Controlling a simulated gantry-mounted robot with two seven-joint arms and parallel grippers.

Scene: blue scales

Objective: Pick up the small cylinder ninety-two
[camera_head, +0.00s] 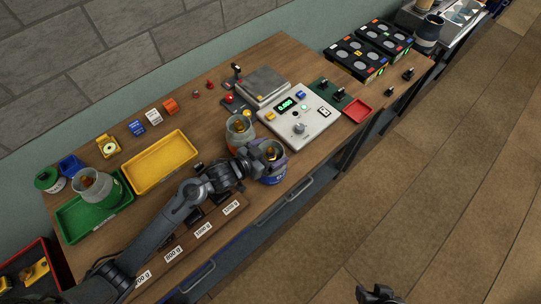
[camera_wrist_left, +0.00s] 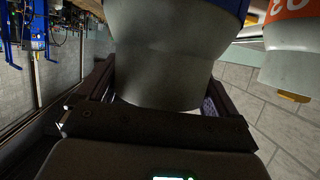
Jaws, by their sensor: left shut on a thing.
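A small grey cylinder with a blue label band (camera_head: 273,178) is near the front edge of the wooden bench. My left gripper (camera_head: 264,154) is shut on it. In the left wrist view the grey body of this cylinder (camera_wrist_left: 165,50) sits between the two fingers, with its blue band at the top edge. Its number cannot be read, and I cannot tell whether it touches the bench. A similar cylinder with an orange-red label (camera_head: 240,132) stands just behind; it also shows in the left wrist view (camera_wrist_left: 292,62). My right gripper (camera_head: 380,294) is partly visible at the bottom edge, jaws unclear.
A white scale panel with a lit display (camera_head: 298,118) lies right of the cylinders, with a grey plate (camera_head: 263,84) behind. A yellow tray (camera_head: 160,162) and a green tray (camera_head: 80,222) holding a green-labelled cylinder (camera_head: 98,187) are left. Labelled slots line the front edge.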

